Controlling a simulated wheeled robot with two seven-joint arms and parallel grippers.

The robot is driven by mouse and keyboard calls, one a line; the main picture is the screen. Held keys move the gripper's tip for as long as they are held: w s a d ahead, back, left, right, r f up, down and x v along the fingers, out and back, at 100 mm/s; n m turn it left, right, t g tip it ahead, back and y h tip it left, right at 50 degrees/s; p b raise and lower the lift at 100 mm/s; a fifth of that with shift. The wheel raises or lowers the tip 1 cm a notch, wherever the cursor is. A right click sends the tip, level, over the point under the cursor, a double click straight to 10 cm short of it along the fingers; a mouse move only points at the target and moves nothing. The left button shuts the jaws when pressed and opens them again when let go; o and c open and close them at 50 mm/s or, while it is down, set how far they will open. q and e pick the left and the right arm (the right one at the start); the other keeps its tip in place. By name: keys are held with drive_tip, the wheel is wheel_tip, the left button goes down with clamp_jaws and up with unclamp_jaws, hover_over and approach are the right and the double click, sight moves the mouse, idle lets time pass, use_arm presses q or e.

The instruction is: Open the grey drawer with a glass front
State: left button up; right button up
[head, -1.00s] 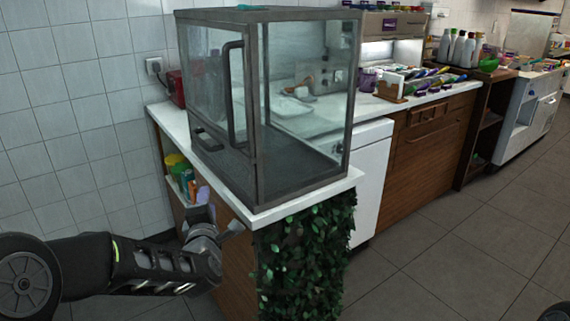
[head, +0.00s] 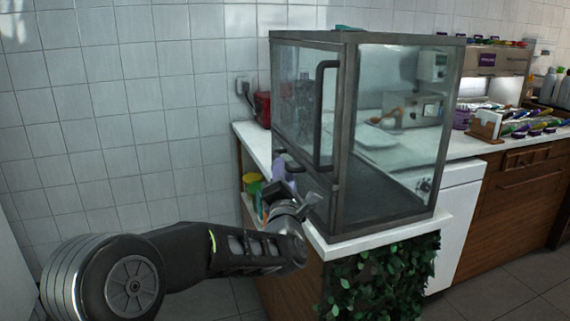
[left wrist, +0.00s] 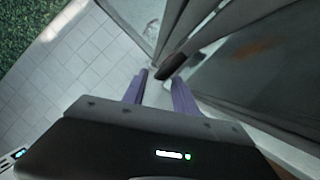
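The grey-framed glass cabinet (head: 392,140) stands on the white counter. Its upper front has a tall dark vertical handle (head: 321,115). Below it is the low grey drawer front (head: 320,188) with a short dark handle (head: 289,162), partly hidden behind my gripper. The drawer looks shut. My left gripper (head: 295,188) is in front of the drawer, close to its handle. In the left wrist view its two lavender fingers (left wrist: 160,88) are apart with nothing between them. A dark handle bar (left wrist: 178,64) lies just beyond the fingertips; I cannot tell whether they touch it. My right gripper is out of view.
Green leaves (head: 383,280) hang on the counter's end below the cabinet. Colourful items (head: 252,184) sit on a shelf under the counter beside my gripper. The tiled wall (head: 130,110) is at left.

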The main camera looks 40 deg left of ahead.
use_arm(q)
drive_tip(key=shift+x, duration=1.95)
clamp_jaws()
